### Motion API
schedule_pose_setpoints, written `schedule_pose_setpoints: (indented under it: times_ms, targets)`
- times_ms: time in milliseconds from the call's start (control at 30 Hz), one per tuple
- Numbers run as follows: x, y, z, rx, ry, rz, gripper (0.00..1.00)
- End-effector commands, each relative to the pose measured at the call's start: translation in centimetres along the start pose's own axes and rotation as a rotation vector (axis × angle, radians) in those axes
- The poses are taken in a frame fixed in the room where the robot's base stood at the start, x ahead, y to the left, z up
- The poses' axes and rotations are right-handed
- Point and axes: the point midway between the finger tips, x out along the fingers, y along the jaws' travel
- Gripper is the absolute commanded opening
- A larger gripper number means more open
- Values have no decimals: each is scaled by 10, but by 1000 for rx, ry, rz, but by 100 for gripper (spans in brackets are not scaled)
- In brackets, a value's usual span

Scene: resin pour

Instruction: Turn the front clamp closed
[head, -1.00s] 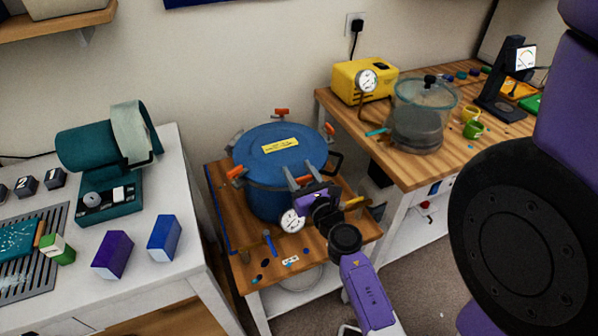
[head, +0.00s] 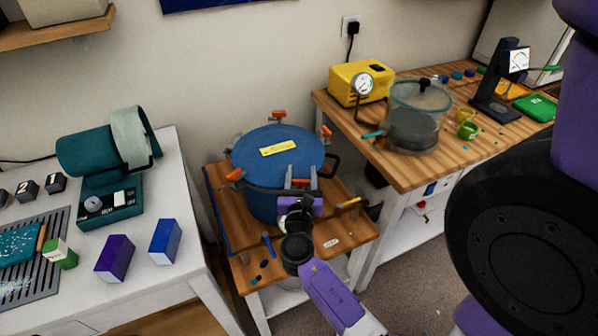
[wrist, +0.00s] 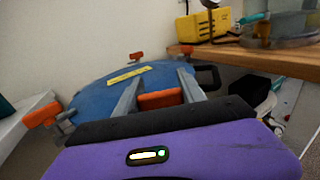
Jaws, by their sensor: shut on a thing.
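The blue pressure pot (head: 262,204) stands on a small wooden cart, with a blue lid (head: 272,139) bearing a yellow label. The front clamp's orange handle (wrist: 160,99) sits at the near rim, between my gripper's two grey fingers. My gripper (head: 301,181) is shut on this handle at the front of the pot; it also shows in the wrist view (wrist: 158,92). Other orange-handled clamps sit around the rim at the left (head: 235,174), back (head: 279,115) and right (head: 326,131). My wrist covers part of the pot's front, so the clamp's lower part is hidden.
A white table (head: 185,290) with a teal machine (head: 88,155) stands at left. A wooden bench (head: 405,177) at right carries a yellow pump (head: 350,83) and a clear chamber (head: 415,120). A blue-handled tool (head: 267,244) lies on the cart front.

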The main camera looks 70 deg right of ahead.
Motion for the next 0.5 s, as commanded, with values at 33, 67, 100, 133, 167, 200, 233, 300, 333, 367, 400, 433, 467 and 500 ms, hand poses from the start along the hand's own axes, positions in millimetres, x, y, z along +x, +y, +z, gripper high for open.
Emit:
schedule_pose_setpoints:
  times_ms: [33, 67, 100, 133, 167, 200, 233, 300, 333, 367, 400, 433, 467, 500]
  targets:
    - [0, 3, 2, 2, -1, -35, 7]
    - [0, 2, 2, 2, -1, -63, 7]
    - [0, 1, 2, 1, -2, -98, 7]
    - [0, 0, 3, 2, -2, -126, 7]
    - [0, 0, 2, 1, -2, -152, 7]
    - [0, -1, 3, 2, -2, -190, 7]
    - [0, -2, 2, 2, -2, -218, 7]
    - [-1, -4, 2, 2, -2, -285, 7]
    - [-1, -4, 2, 2, -2, -314, 7]
    - [-1, -5, 2, 1, -2, -343, 7]
    - [-2, -6, 2, 1, -2, -381, 7]
    - [-2, -7, 2, 2, -3, -410, 7]
    - [-2, -8, 2, 1, -2, -438, 7]
    - [-2, -9, 2, 2, -2, -477, 7]
